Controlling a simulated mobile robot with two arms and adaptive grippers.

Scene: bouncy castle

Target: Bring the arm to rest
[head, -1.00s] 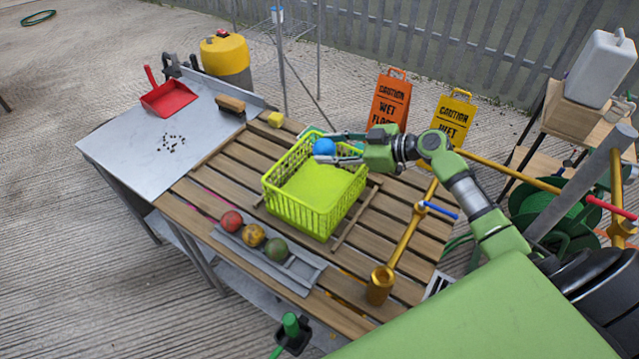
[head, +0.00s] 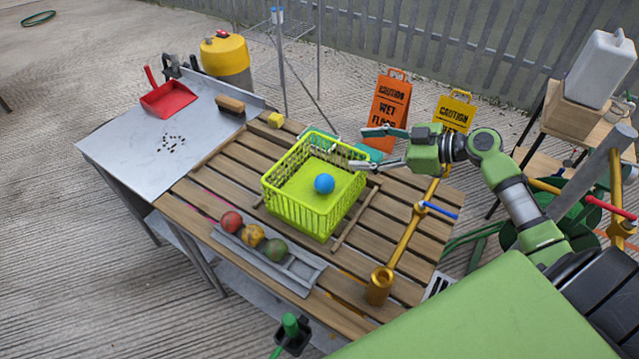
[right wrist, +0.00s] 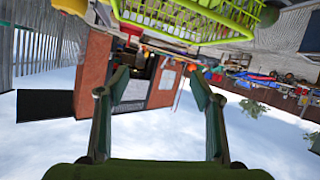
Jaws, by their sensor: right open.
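My right gripper (head: 372,148) is open and empty, just right of the yellow-green basket (head: 290,215) in the head view. Its two fingers are spread apart and point left toward the basket's upper right rim. In the right wrist view the spread fingers (right wrist: 160,85) hold nothing, and the basket (right wrist: 190,22) shows at the top. A blue ball (head: 324,183) lies on the basket's floor. My left gripper is not in view.
A slatted wooden table (head: 225,185) bears the basket. A grey tray (head: 300,268) holds a red, a yellow and a green ball at the near edge. A brass pipe (head: 405,240) stands right of the basket. Caution signs (head: 391,110) stand behind.

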